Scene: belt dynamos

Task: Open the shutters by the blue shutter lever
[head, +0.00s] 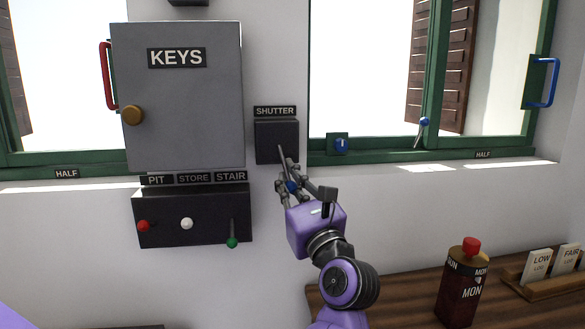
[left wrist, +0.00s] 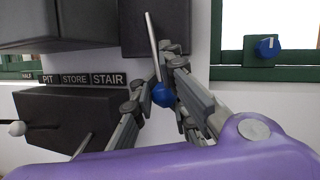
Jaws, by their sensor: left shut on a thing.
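The blue shutter lever is a thin metal rod with a blue ball knob (head: 292,187), hanging down from the dark box (head: 276,141) under the SHUTTER label (head: 275,111). My left gripper (head: 291,184) is shut on the lever at its blue knob. In the left wrist view the rod and blue knob (left wrist: 163,95) sit between the fingers (left wrist: 160,92). Brown slatted shutters (head: 426,68) stand folded back at the side of the right window, with bright light through the glass. My right gripper is not in view.
A grey KEYS cabinet (head: 185,100) with a brass knob is left of the lever. Below it a dark box (head: 185,232) carries red, white and green-tipped levers. A blue dial (head: 341,145) is on the green window frame. A brown bottle (head: 461,280) and card rack (head: 545,286) stand on the wooden table.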

